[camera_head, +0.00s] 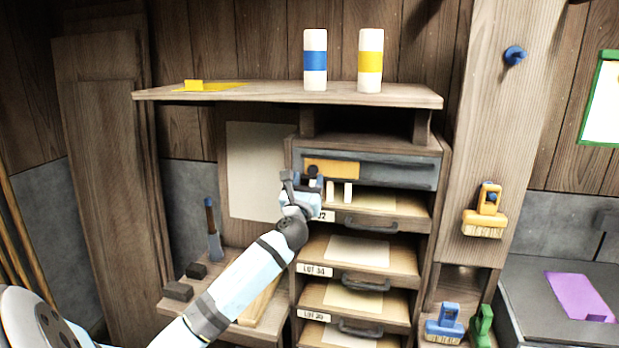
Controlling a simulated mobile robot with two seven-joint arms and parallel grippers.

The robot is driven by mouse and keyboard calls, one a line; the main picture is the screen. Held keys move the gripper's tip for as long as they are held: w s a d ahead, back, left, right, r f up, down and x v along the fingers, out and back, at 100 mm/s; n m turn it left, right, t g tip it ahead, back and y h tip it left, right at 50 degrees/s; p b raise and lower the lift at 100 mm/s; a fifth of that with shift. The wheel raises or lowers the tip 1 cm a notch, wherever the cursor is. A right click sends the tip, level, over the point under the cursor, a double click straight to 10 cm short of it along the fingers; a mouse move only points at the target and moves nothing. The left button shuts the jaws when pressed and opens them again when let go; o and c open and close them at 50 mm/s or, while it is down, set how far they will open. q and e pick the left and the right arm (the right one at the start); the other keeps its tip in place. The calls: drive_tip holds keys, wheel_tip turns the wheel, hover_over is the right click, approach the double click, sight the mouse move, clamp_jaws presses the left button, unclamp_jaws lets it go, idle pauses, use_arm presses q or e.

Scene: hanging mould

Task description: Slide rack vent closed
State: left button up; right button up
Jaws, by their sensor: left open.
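The rack (437,200) is a wooden cabinet with several pull-out trays. Its vent looks to be the grey metal strip (400,170) across the top front, with an orange panel (335,167) showing at its left part. A small dark knob (312,171) sits at the left end of that panel. My left gripper (300,183) is open at the knob, in front of the strip's left end. The fingers overlap the knob in the picture, and I cannot tell if they touch it. The gripper hides the strip's lower left corner. My right gripper is not in view.
A shelf (290,94) above holds a blue-banded bottle (315,60) and a yellow-banded bottle (370,60). Trays with dark handles (370,224) lie below the strip. Brushes hang or stand at right, including a yellow one (484,222). A blue-handled tool (213,230) stands left.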

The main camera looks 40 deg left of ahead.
use_arm(q)
drive_tip(key=b+v, duration=0.2)
drive_tip(key=v, duration=0.9)
drive_tip(key=shift+a, duration=0.15)
